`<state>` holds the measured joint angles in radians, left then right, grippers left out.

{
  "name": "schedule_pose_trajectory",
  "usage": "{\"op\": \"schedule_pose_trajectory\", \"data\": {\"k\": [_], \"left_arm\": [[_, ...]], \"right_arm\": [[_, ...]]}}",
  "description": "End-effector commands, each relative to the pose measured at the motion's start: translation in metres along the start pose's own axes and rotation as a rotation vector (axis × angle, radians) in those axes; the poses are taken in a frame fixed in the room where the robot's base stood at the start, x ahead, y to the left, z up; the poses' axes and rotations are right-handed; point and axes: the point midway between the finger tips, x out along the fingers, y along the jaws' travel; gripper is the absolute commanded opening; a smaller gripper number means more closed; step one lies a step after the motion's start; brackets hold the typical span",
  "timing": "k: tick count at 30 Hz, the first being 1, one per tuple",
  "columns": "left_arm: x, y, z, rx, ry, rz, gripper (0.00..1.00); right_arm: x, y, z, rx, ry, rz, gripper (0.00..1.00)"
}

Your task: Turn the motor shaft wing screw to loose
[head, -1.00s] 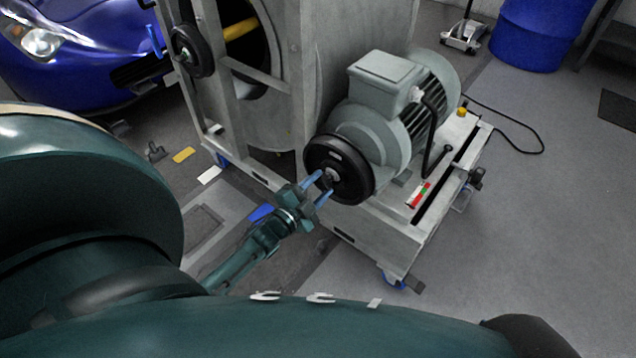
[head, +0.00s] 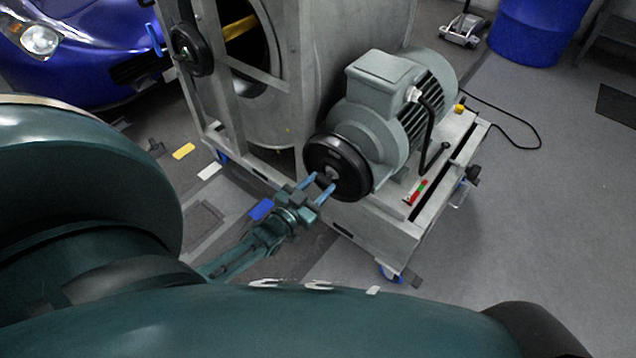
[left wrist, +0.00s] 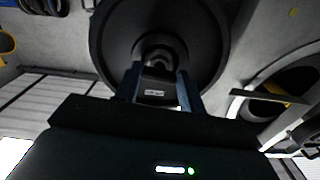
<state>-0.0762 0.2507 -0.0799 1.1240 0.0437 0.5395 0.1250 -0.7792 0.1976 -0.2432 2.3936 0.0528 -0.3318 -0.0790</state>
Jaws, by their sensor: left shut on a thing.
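The motor shaft wing screw (left wrist: 154,92) is a dark block with a small pale label. It sits at the hub of the black wheel (head: 347,160) on the front of the grey motor (head: 385,110). My left gripper (head: 322,185) reaches it from the lower left with its blue fingers on either side of it. In the left wrist view, the fingers (left wrist: 157,90) hold the screw between them, with the black wheel (left wrist: 205,40) behind. The fingers partly hide the screw in the head view. My right gripper is not in view.
The motor stands on a wheeled grey cart (head: 385,232) beside a large drum frame with a smaller black handwheel (head: 190,50). A red and green marked strip (head: 417,191) lies on the cart. A blue car (head: 85,50) and blue barrel (head: 540,30) stand behind.

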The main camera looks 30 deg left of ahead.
Motion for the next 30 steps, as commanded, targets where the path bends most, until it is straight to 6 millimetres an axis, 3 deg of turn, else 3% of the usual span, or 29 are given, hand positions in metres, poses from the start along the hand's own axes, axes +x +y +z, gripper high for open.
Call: {"op": "schedule_pose_trajectory", "data": {"k": [23, 24, 30], "left_arm": [[0.0020, -0.0001, -0.0026, -0.100, 0.006, -0.001, 0.17], [0.0020, -0.0001, -0.0026, -0.100, 0.006, -0.001, 0.43], [0.0011, 0.0001, -0.0014, -0.098, 0.004, -0.001, 0.60]], "right_arm": [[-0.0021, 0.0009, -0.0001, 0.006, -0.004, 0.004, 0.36], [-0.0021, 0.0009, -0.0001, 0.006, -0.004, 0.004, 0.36], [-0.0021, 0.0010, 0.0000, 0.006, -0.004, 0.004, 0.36]]}}
